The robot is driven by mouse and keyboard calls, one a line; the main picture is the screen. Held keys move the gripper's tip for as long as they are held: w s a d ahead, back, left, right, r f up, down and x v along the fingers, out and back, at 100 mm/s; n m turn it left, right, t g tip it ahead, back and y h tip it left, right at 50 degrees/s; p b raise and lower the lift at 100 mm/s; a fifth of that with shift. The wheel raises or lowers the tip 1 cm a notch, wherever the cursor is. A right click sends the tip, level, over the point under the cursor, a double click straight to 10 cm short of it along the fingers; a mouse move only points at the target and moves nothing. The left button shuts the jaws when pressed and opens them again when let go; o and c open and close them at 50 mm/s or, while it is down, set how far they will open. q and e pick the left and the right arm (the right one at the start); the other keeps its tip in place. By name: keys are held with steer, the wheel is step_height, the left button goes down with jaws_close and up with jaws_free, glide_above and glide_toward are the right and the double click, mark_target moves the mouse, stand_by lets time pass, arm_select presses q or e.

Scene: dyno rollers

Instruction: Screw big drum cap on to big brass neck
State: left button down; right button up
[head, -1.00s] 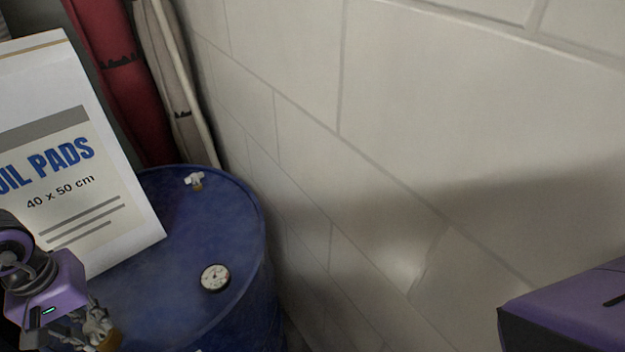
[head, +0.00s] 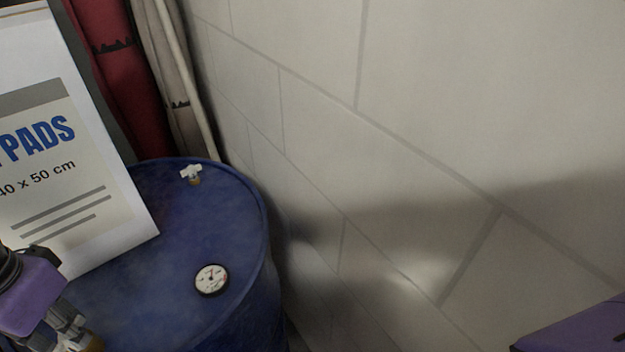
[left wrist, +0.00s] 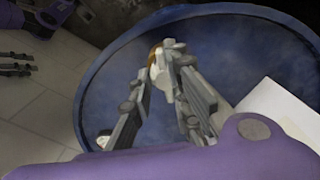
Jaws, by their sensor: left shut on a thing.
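My left gripper (left wrist: 160,64) is shut on a white cap (left wrist: 155,70) above the top of the blue drum (head: 140,295). A brass-coloured part (left wrist: 153,51) shows right beside the cap, likely the big brass neck. The fingers hide much of both, so I cannot tell how the cap sits on it. In the head view my left gripper (head: 72,332) is at the lower left corner, with a brass edge (head: 95,344) by its fingertips. Grey fingers of my right gripper (left wrist: 14,63) show at the left edge of the left wrist view; their opening is unclear.
A round gauge (head: 211,279) and a small white-handled fitting on brass (head: 192,175) stand on the drum top. A white oil pads box (head: 100,215) stands on the drum's left side. A block wall (head: 420,130) runs close along the right. Red and beige rolls stand behind.

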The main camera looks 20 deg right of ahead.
arm_select(q)
steer(key=shift+w+f+m+b, duration=0.1)
steer(key=shift+m+b, duration=0.3)
steer(key=shift+m, duration=0.2)
steer(key=shift+w+f+m+b, duration=0.1)
steer(key=shift+m+b, duration=0.25)
steer(key=shift+m, duration=0.25)
steer(key=shift+r+m, duration=0.15)
steer(key=shift+m, duration=0.35)
steer(key=shift+r+m+b, duration=0.2)
steer(key=shift+m+b, duration=0.1)
steer(key=c, duration=1.8)
jaws_free()
steer(key=shift+w, duration=0.1)
steer(key=shift+c, duration=0.2)
steer(key=shift+o, duration=1.4)
steer(key=shift+w, duration=0.1)
steer(key=shift+s, duration=0.2)
step_height(320, 180, up, 12)
steer(key=shift+w, duration=0.15)
arm_select(e)
steer(key=w, duration=0.1)
steer(key=f, duration=0.1)
steer(key=w, duration=0.1)
steer(key=shift+w+a+f, duration=0.25)
steer(key=shift+w+f, duration=0.1)
steer(key=shift+f, duration=0.05)
